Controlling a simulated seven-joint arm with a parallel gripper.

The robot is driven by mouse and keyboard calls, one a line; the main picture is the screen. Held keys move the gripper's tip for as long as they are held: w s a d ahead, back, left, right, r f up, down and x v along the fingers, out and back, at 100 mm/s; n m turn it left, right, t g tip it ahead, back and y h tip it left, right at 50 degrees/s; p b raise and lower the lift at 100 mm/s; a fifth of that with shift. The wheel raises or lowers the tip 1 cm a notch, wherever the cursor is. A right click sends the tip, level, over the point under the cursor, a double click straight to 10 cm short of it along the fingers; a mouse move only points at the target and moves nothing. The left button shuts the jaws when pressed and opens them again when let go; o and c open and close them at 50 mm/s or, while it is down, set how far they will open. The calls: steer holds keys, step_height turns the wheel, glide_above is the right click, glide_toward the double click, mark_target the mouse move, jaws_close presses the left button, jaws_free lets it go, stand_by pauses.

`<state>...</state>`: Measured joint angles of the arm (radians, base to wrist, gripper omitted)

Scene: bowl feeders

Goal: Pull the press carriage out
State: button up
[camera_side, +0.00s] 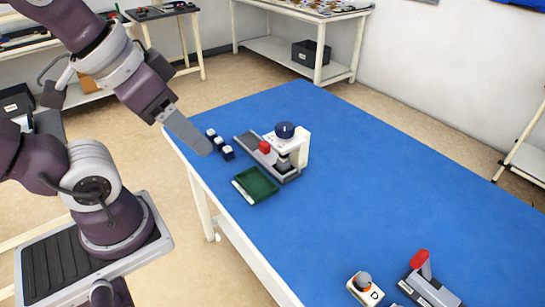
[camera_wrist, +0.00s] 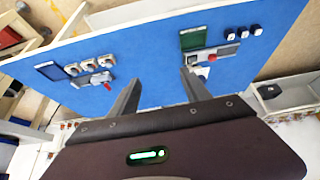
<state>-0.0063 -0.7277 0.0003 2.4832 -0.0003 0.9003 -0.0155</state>
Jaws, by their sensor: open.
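The press (camera_side: 301,147) stands on the blue table, with a white body, a dark blue round top and a grey base running out to the left. The red block also shows in the wrist view (camera_wrist: 212,57), small and far off. My gripper (camera_side: 203,148) hangs to the left of the press, above the table edge and apart from everything. In the wrist view, my gripper (camera_wrist: 160,76) is open with nothing between its fingers. The carriage's exact position under the head is unclear.
A green tray (camera_side: 256,187) lies in front of the press. Several small dark blocks with white tops (camera_side: 219,143) stand to its left. A red-handled clamp (camera_side: 427,286) and a white device with a knob (camera_side: 361,292) are at the front right. The table's middle is clear.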

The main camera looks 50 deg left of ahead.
steer(key=w+n, duration=0.1)
steer(key=w, duration=0.1)
steer(key=w+a+r+n, duration=0.1)
steer(key=w, duration=0.2)
steer(key=w+a+n+g, duration=0.1)
steer(key=w, duration=0.2)
steer(key=shift+w+a+r, duration=0.15)
steer(key=shift+w+r, duration=0.05)
steer(key=shift+r, duration=0.2)
steer(key=shift+c, duration=0.5)
steer(key=n+g, duration=0.5)
steer(key=n, duration=1)
glide_above(265, 143)
step_height(265, 143, down, 27)
steer(key=shift+s+f, duration=0.15)
step_height(265, 143, down, 7)
steer(key=shift+f, duration=0.1)
jaws_close()
